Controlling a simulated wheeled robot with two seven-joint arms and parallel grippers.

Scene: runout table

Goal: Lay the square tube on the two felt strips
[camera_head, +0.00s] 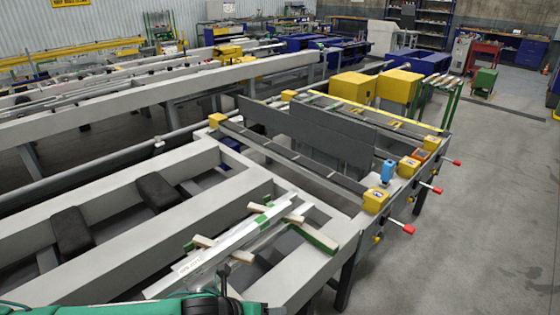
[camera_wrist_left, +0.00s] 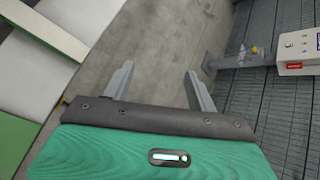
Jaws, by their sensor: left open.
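A pale, shiny square tube (camera_head: 234,238) lies diagonally over the near part of the table in the head view, with small beige wooden blocks (camera_head: 203,241) beside or under it. A green strip (camera_head: 316,238) lies on the table beam to its right, and more green shows near the tube. I cannot tell clearly which green pieces are the felt strips.
The table frame (camera_head: 110,247) has wide gaps between its pale beams, with black pads (camera_head: 72,232) on them. Yellow-capped stops (camera_head: 375,200) and red-tipped handles (camera_head: 408,229) line its right end. Grey upright plates (camera_head: 330,135) stand behind. Open floor (camera_head: 480,230) lies to the right.

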